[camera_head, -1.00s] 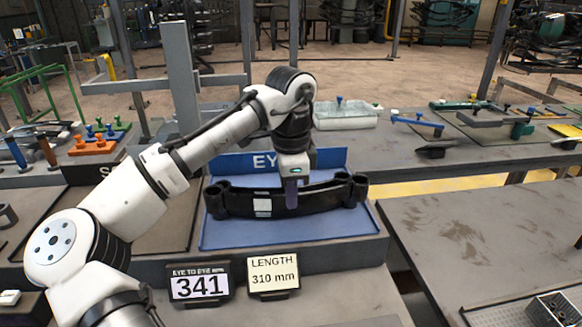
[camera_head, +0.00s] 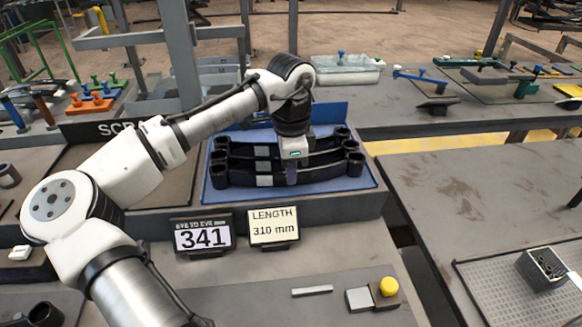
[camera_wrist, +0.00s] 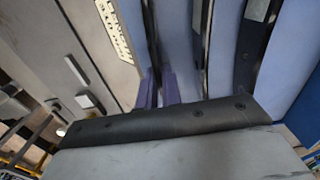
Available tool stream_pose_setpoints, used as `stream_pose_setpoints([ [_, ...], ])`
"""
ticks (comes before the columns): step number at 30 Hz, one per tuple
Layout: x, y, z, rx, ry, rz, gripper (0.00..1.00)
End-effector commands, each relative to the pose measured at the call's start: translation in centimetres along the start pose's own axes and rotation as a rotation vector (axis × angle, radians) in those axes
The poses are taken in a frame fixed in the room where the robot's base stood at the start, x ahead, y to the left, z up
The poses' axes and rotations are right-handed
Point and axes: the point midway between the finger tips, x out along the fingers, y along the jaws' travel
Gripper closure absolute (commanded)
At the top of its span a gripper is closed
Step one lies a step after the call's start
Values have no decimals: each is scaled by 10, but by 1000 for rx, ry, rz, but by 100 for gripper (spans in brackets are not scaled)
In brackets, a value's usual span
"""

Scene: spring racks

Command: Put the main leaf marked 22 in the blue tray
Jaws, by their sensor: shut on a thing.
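My gripper (camera_head: 291,173) is shut on the nearest black curved leaf (camera_head: 240,180), near its middle, low in the blue tray (camera_head: 325,187). The leaf has an eye at each end and a pale label whose marking is too small to read. Two similar leaves lie behind it in the tray, a middle one (camera_head: 240,166) and a far one (camera_head: 240,150). In the wrist view the purple fingers (camera_wrist: 159,92) straddle the held leaf (camera_wrist: 150,45), with the other leaves to its right. Whether the held leaf touches the tray floor cannot be told.
Cards reading 341 (camera_head: 203,237) and 310 mm (camera_head: 273,228) stand in front of the tray. A partly hidden sign starting "SCR" (camera_head: 118,130) marks the bay to the left. A yellow button (camera_head: 388,287) is at the front. The right bench (camera_head: 470,190) is mostly clear.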

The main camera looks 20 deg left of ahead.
Motion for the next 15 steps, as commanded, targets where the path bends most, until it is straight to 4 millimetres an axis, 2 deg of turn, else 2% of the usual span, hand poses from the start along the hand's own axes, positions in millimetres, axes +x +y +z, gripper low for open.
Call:
stream_pose_setpoints([
  [1, 1, 0, 0, 1, 0, 0, 91],
  [6, 0, 0, 0, 1, 0, 0, 71],
  [15, -1, 0, 0, 0, 0, 0, 71],
])
